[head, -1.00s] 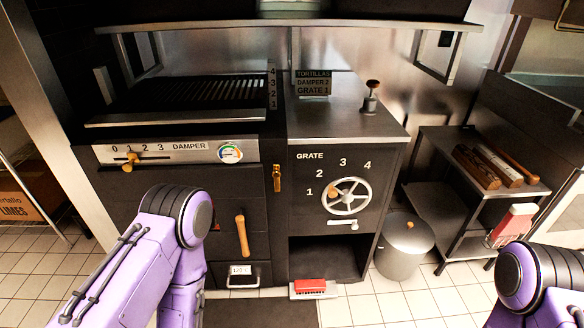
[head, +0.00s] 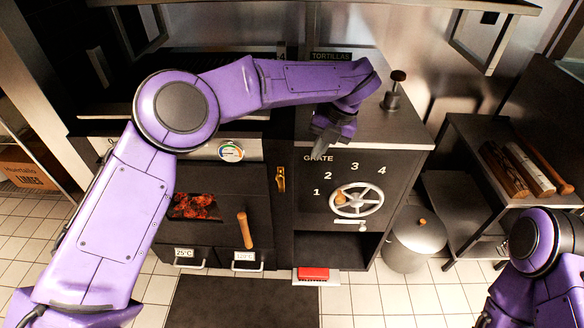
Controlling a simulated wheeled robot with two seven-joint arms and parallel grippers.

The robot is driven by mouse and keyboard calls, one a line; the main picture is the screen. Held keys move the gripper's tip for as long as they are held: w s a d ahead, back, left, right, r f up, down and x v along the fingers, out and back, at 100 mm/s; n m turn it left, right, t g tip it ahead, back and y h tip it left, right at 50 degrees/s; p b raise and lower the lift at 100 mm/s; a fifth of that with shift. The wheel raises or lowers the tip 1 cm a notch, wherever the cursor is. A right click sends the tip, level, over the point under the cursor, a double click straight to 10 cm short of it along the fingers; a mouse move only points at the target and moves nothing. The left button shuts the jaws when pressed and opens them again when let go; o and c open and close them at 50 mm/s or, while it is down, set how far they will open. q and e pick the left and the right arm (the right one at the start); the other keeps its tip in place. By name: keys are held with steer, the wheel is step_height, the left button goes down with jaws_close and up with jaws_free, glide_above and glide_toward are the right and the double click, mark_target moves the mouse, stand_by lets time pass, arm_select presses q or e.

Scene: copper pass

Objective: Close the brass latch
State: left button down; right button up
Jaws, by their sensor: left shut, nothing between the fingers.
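The brass latch (head: 280,179) is a small upright brass piece on the dark front of the oven, just right of the door with the wooden handle (head: 245,230). My left arm reaches across the oven. My left gripper (head: 322,146) is shut and empty, pointing down in front of the counter's front edge, above and to the right of the latch in the picture. It appears apart from the latch, though the depth between them is hard to judge. My right arm is at the lower right, and its fingers are not in view.
Red coals (head: 194,206) show through an opening in the door. A spoked wheel (head: 356,199) is on the grate panel right of the latch. A gauge (head: 231,152) sits up and left of it. A lidded bin (head: 414,243) stands at the right.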

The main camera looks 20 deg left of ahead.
arm_select(q)
steer(key=a+f+p, duration=0.3)
steer(key=a+f, duration=0.4)
steer(key=f, duration=0.3)
steer(key=shift+s+f, duration=0.2)
steer(key=shift+d, duration=0.1)
steer(key=shift+r, duration=0.1)
